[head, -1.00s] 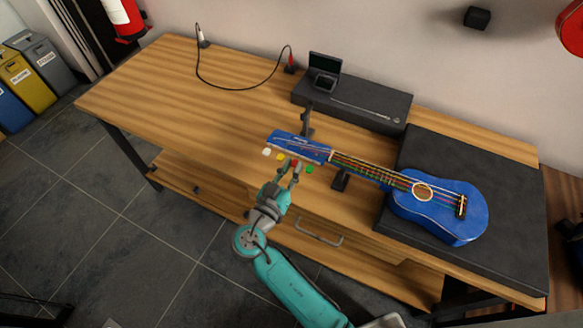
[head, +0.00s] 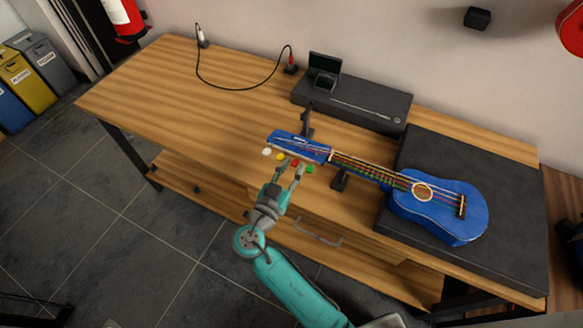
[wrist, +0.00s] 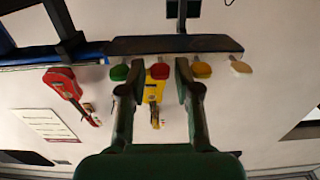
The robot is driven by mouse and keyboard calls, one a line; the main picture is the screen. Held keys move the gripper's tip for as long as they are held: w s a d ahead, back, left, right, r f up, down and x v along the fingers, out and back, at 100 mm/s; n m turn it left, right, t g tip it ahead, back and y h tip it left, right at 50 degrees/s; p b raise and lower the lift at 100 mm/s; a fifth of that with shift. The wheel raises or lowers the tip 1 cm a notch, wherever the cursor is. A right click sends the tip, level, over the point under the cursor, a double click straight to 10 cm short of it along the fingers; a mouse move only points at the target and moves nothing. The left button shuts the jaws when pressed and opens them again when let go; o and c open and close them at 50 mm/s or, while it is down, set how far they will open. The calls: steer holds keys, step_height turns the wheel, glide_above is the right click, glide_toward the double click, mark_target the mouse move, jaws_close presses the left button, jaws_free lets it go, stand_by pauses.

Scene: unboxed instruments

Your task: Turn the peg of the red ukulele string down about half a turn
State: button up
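The blue ukulele (head: 455,225) lies with its body on a dark mat and its headstock (head: 300,146) to the left, over the table. A row of coloured pegs shows along the headstock's near side. The red peg (head: 294,163) is between the yellow peg (head: 281,157) and the green peg (head: 310,169). My gripper (head: 290,168) is at the red peg. In the wrist view, my gripper (wrist: 159,68) is open, with one finger on each side of the red peg (wrist: 158,71) and gaps showing. The peg's exact turn angle is too small to read.
In the wrist view, the green peg (wrist: 120,72) and yellow peg (wrist: 201,69) are close outside my fingers, with the pale peg (wrist: 240,65) further right. A dark stand (head: 340,180) is under the neck. A black case (head: 355,100) stands behind.

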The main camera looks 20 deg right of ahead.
steer(key=v, duration=1.2)
stand_by(0.6)
steer(key=s+d+f+n+y, duration=0.5)
steer(key=d+f+n+y, duration=0.15)
steer(key=d+f, duration=0.35)
steer(key=s+d+f+n+g+y, duration=0.1)
steer(key=s+f+n+y, duration=0.35)
steer(key=s, duration=0.45)
steer(key=s+r+y, duration=0.3)
steer(key=s+r, duration=0.2)
steer(key=s, duration=0.7)
steer(key=s+r+m+t, duration=0.1)
steer(key=s+r, duration=0.1)
steer(key=r, duration=0.4)
steer(key=s+d+r+m+t+h, duration=0.1)
steer(key=s+r+t, duration=0.1)
steer(key=r, duration=0.4)
steer(key=shift+s, duration=0.8)
